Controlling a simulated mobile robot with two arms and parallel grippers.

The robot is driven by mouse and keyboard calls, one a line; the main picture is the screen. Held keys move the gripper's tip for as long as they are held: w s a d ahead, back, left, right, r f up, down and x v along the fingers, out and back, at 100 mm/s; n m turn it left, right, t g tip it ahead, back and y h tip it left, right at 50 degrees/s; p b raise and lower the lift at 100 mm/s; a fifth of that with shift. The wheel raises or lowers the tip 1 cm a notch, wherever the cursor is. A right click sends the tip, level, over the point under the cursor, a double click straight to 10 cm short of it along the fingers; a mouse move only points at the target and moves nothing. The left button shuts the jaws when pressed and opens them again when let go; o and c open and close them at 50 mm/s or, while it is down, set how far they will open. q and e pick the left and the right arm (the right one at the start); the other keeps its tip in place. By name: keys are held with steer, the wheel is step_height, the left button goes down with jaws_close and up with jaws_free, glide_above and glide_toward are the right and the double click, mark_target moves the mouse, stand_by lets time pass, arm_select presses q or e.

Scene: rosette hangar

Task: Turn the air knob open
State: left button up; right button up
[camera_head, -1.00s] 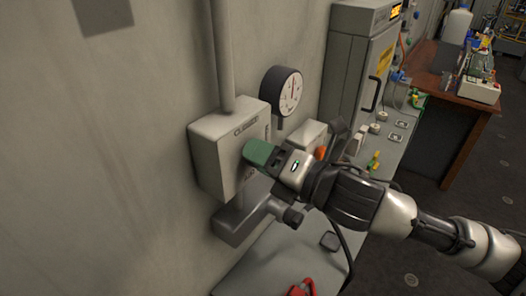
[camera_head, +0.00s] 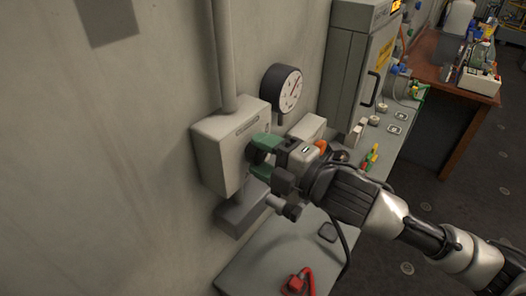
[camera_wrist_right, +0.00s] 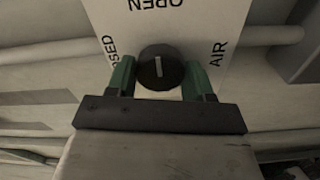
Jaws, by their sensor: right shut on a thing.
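The air knob (camera_wrist_right: 160,68) is round and dark with a pale line on its face. In the right wrist view the line runs roughly up and down the picture, in line with the OPEN lettering above it. The CLOSED lettering is at the left, the AIR lettering at the right. My right gripper (camera_wrist_right: 158,80) has its green fingers on both sides of the knob, shut on it. In the head view this gripper (camera_head: 258,157) is at the front face of the pale wall box (camera_head: 215,158), largely hiding the knob. My left gripper is not in view.
A round gauge (camera_head: 288,90) is on the wall behind the box. A pipe (camera_head: 222,55) runs up from the box. A grey cabinet (camera_head: 350,60) stands farther back. A red item (camera_head: 297,283) lies on the grey bench (camera_head: 260,265) below.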

stand_by(0.6)
steer(key=o, duration=0.9)
steer(key=shift+o, duration=0.2)
steer(key=shift+d, duration=0.1)
steer(key=shift+s+d+f+b, duration=0.1)
steer(key=shift+s+d+b, duration=0.1)
steer(key=shift+d+b, duration=0.1)
steer(key=b+v, duration=0.4)
steer(key=v, duration=0.6)
